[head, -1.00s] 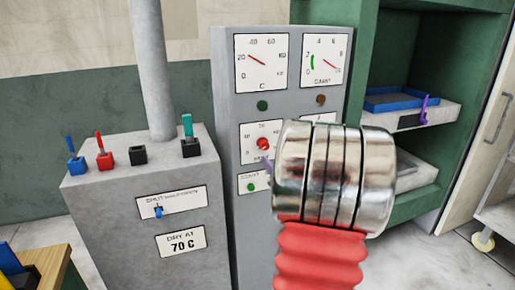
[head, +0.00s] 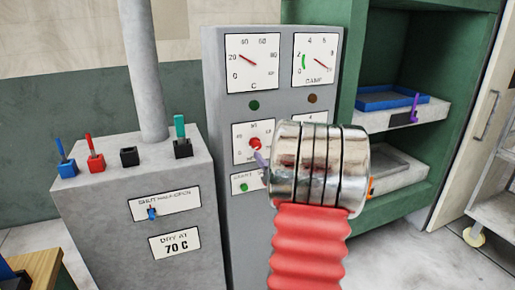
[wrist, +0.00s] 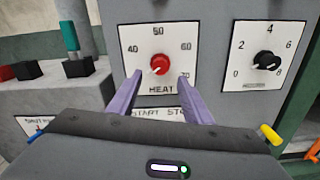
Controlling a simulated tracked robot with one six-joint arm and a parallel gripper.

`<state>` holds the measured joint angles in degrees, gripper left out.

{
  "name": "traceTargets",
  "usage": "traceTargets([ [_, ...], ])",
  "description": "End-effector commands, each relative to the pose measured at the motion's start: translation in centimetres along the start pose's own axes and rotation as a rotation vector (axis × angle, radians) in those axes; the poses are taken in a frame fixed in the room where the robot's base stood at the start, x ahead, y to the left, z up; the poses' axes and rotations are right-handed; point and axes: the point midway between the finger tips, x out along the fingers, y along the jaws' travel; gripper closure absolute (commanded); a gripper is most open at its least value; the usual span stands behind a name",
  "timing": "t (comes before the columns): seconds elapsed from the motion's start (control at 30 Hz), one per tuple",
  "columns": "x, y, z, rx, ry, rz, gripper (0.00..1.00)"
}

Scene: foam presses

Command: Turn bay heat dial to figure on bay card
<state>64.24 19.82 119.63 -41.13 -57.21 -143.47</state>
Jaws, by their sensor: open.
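The red heat dial (wrist: 160,64) sits on a white plate marked 40, 50, 60 and 70 in the wrist view. A small white mark shows low on its knob, but I cannot tell which figure it points to. In the head view the dial (head: 255,141) is partly beside my arm's metal end. My gripper (wrist: 160,75) is open, its two purple fingers on either side of the dial's lower part, with no clear contact. The bay card (head: 175,243) on the grey box at left reads "DRY AT 70 C".
A black dial (wrist: 265,60) marked 0 to 8 is right of the heat dial. A start/stop plate (wrist: 158,113) lies just below, partly hidden by my fingers. Coloured levers (head: 95,155) stand on the grey box. Green shelving with a blue tray (head: 388,98) is at right.

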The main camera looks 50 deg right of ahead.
Motion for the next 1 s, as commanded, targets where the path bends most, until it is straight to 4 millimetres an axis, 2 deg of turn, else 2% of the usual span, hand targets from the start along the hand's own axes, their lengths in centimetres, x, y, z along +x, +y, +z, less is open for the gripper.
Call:
traceTargets([
  [0.2, 3.5, 0.1, -0.1, 0.0, 0.001, 0.002, 0.55],
  [0.5, 7.7, 0.0, -0.1, 0.0, 0.001, 0.001, 0.55],
  [0.7, 9.0, 0.1, -0.1, 0.0, 0.0, 0.001, 0.55],
  [1.0, 9.1, 0.1, 0.0, 0.001, 0.0, 0.0, 0.55],
])
